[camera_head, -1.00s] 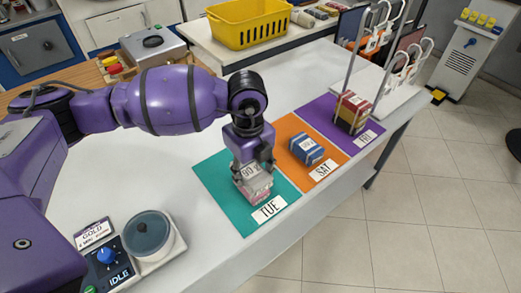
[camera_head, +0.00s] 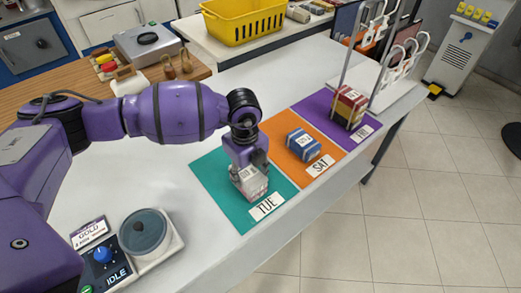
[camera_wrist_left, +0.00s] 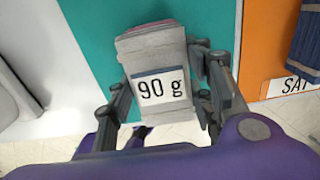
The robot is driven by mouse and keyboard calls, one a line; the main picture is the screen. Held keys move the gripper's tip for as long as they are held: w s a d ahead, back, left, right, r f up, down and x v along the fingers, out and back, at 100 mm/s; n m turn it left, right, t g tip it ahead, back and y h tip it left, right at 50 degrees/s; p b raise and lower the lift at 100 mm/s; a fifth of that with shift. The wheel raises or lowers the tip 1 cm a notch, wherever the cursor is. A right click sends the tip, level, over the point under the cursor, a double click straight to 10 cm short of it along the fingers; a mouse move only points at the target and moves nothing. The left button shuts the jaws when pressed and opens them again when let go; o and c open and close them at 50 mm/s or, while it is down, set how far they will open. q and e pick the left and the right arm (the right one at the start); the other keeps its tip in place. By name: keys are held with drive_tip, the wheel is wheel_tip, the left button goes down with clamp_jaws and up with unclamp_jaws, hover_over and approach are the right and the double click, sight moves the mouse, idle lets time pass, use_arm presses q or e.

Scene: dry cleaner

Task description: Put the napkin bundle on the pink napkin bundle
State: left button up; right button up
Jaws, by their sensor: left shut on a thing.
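My left gripper (camera_head: 250,174) is over the teal TUE mat (camera_head: 223,197), shut on a pale napkin bundle with a "90 g" label (camera_wrist_left: 158,86). In the head view this bundle (camera_head: 250,184) is partly covered by the fingers. Pink edges (camera_wrist_left: 189,14) show past the far end of the pale bundle in the wrist view. They fit a pink bundle beneath it, which is mostly hidden. I cannot tell whether the two touch. My right gripper is not in view.
A blue bundle (camera_head: 303,144) lies on the orange SAT mat (camera_head: 281,128). A red and yellow bundle (camera_head: 349,107) stands on the purple mat (camera_head: 318,106) near a hanging rack. A scale (camera_head: 147,235) is at the front left.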

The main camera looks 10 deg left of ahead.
sight(247, 172)
use_arm(q)
drive_tip(key=o, duration=1.2)
wheel_tip(247, 172, up, 12)
drive_tip(key=shift+r, duration=0.1)
